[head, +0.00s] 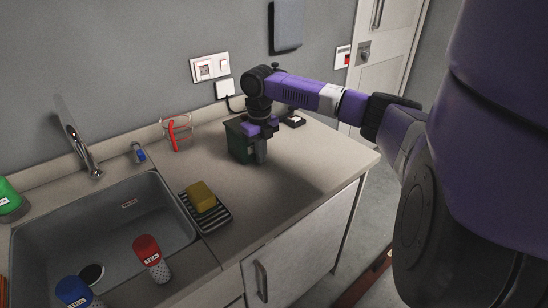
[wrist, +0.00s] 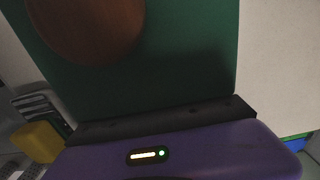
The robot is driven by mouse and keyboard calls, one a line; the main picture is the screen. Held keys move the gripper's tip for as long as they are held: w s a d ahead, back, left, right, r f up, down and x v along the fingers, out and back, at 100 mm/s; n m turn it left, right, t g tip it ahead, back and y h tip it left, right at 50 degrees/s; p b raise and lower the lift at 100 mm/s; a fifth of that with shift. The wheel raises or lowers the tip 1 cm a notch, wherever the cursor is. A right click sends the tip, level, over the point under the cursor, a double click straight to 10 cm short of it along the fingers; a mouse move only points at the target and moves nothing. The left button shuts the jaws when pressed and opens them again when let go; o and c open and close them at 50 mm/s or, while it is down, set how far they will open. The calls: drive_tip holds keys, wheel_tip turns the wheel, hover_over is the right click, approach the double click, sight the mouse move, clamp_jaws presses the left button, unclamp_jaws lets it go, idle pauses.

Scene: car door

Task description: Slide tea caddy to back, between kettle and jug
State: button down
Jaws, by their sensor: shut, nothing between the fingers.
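A dark green box (head: 238,140), which looks like the tea caddy, stands on the counter near the wall, partly hidden by my wrist. My gripper (head: 261,152) is shut, with its fingers pointing down close against the box's right side. In the wrist view the green surface (wrist: 190,50) with a round brown patch (wrist: 85,25) fills the upper middle. A clear container with a red strip (head: 177,133), possibly the jug, stands by the wall to the left of the box. I cannot make out a kettle; my arm hides part of the back.
A sink (head: 125,205) lies at left, with red-topped (head: 151,258) and blue-topped (head: 75,292) canisters. A yellow sponge (head: 201,196) sits on a striped tray (head: 216,212). The front right counter is clear.

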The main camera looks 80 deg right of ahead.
sight(253, 149)
drive_tip(key=shift+w+d, duration=0.45)
drive_tip(key=shift+w, duration=0.15)
drive_tip(key=shift+w+d+b, duration=0.7)
drive_tip(key=shift+w+d, duration=0.6)
drive_tip(key=shift+w, duration=0.25)
drive_tip(key=shift+d, duration=0.1)
drive_tip(key=shift+w+d+b, duration=0.4)
drive_tip(key=shift+w, duration=0.2)
drive_tip(key=shift+s+a+r+p, duration=0.1)
drive_tip(key=shift+s+a+p, duration=0.3)
drive_tip(key=shift+p, duration=0.3)
drive_tip(key=shift+s+a+p, duration=0.55)
drive_tip(key=shift+s+p, duration=0.2)
drive_tip(key=shift+p, duration=0.05)
drive_tip(key=shift+r+p, duration=3.6)
drive_tip(key=shift+r, duration=1.3)
